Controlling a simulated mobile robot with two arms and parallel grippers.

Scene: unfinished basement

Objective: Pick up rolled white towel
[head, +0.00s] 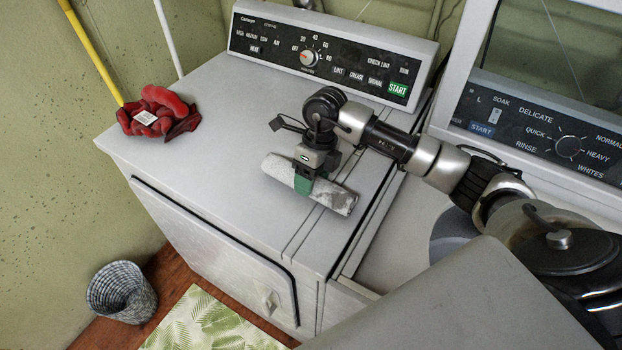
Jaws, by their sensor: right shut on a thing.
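The rolled white towel (336,196) lies lengthwise across the top of the dryer (215,125), near its front right part. It has grey marks. My right gripper (304,183) comes down on it from above and is shut around its middle, with green fingertips on the roll. I cannot tell whether the towel touches the dryer top or is slightly above it. My left gripper is not in view.
The dryer's control panel (330,55) rises behind. A washer panel (545,135) stands at right. A woven basket (121,292) and leaf-patterned mat (205,325) are on the floor.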

